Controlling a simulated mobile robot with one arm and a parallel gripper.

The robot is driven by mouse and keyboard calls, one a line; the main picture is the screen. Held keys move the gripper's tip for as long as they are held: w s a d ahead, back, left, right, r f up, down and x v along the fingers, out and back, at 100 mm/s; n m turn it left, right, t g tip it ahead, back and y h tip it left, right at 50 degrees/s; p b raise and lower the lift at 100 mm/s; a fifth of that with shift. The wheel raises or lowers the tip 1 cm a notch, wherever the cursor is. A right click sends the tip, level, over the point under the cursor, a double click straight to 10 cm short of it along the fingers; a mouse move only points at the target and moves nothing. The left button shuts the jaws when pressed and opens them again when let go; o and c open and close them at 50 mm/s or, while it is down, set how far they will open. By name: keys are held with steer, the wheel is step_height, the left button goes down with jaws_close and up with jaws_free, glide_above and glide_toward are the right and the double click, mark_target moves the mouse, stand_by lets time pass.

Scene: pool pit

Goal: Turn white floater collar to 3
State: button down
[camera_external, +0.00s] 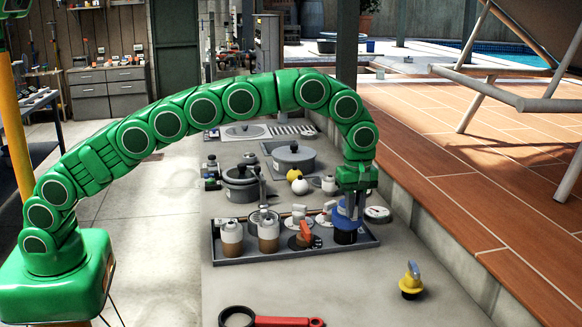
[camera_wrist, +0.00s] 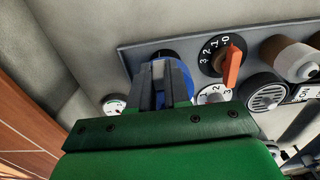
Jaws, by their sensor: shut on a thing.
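A blue knob (camera_external: 341,216) on a dark base stands at the right end of the grey tray (camera_external: 372,246); it also shows in the wrist view (camera_wrist: 184,58). My gripper (camera_external: 350,207) points down and is shut on the blue knob, its grey fingers (camera_wrist: 165,82) hiding the middle of it. White-topped pieces (camera_external: 299,213) stand behind the tray's front row. A white numbered collar (camera_wrist: 213,94) sits right of my fingers in the wrist view, partly hidden by my gripper body. I cannot tell which white piece is the floater collar.
An orange pointer (camera_wrist: 232,66) on a black numbered dial stands close beside the blue knob. White-and-brown bottles (camera_external: 232,240) fill the tray's left part. Grey pots (camera_external: 241,183) stand behind.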

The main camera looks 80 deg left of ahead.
steer(key=s+a+m, duration=0.5)
steer(key=m, duration=1.3)
steer(key=shift+m, duration=0.3)
steer(key=shift+a, duration=0.1)
steer(key=c, duration=1.1)
jaws_free()
steer(key=shift+r, duration=0.1)
